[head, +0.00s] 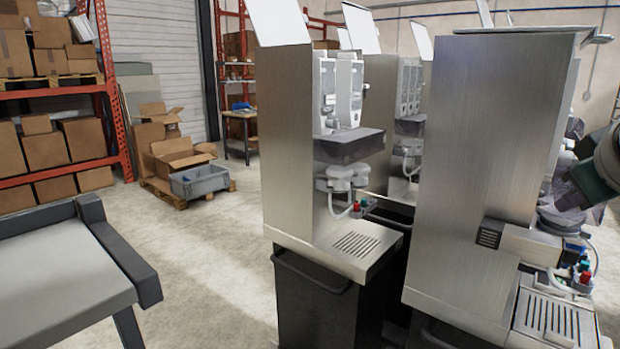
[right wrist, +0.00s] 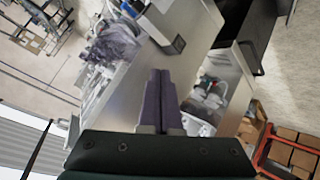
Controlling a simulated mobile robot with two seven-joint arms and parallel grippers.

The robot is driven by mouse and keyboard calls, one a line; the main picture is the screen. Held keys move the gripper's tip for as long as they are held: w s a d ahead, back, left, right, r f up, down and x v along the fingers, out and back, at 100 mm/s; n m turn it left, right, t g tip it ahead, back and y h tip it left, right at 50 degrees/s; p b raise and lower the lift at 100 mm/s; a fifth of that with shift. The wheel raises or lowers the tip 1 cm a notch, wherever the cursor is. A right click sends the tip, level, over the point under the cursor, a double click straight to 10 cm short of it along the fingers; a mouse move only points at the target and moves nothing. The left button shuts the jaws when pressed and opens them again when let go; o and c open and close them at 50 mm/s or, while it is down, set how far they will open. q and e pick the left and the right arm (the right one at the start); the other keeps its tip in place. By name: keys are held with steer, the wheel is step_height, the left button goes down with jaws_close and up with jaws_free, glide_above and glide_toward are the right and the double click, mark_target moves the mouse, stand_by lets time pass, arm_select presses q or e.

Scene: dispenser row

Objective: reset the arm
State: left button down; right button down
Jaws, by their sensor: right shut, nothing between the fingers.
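My right arm comes in at the right edge of the head view, beside the nearest steel dispenser (head: 490,130). Its dark right gripper (head: 570,200) is partly cut off there and hard to make out. In the right wrist view my right gripper (right wrist: 160,75) shows two grey-purple fingers pressed together with nothing between them. Steel dispenser panels (right wrist: 200,30) lie beyond the fingers; I cannot tell whether anything touches them. My left gripper is not in view.
A second steel dispenser (head: 285,140) stands left of the nearest one, with more behind. A grey-topped table (head: 60,275) is at the front left. Red shelving (head: 105,60) with cardboard boxes and a grey crate (head: 200,180) stand behind. The floor (head: 215,255) between table and dispensers is clear.

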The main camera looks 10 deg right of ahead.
steer(key=s+a+f+n+g+y, duration=0.1)
steer(key=s+a+f+g+y, duration=0.1)
steer(key=s+a+f, duration=0.45)
steer(key=s+a+f+n+g+y, duration=0.1)
steer(key=s+a+f+y, duration=0.15)
steer(key=s+a, duration=0.6)
steer(key=s+a+f+n+g+y, duration=0.15)
steer(key=s+a+f, duration=0.35)
steer(key=s, duration=0.5)
step_height(320, 180, up, 22)
steer(key=p, duration=2.2)
steer(key=shift+w+d+m, duration=0.2)
steer(key=shift+m, duration=0.25)
steer(key=shift+g, duration=0.25)
